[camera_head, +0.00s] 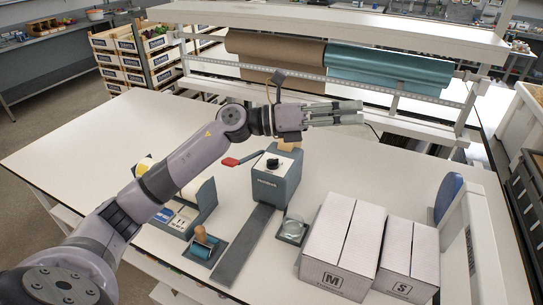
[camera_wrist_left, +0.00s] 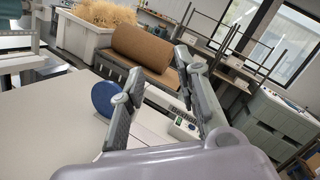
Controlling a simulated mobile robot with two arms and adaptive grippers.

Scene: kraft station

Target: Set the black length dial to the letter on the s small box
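The black dial (camera_head: 272,163) sits on the pale top of a grey dispenser (camera_head: 277,185) in the middle of the table. Its letters are too small to read. A red-tipped lever (camera_head: 231,161) sticks out to its left. The small white box marked S (camera_head: 409,262) stands at the front right, beside the larger box marked M (camera_head: 341,250). My left gripper (camera_head: 362,112) is empty, stretched to the right above the table, up and right of the dial and apart from it. In the left wrist view its fingers (camera_wrist_left: 163,70) are spread. My right gripper is not seen.
A roller device (camera_head: 205,245), a grey strip (camera_head: 243,248) and a glass dish (camera_head: 293,229) lie near the dispenser. A blue disc (camera_head: 448,196) stands at the right. Brown (camera_head: 270,48) and teal (camera_head: 385,68) rolls hang behind. The table's left is clear.

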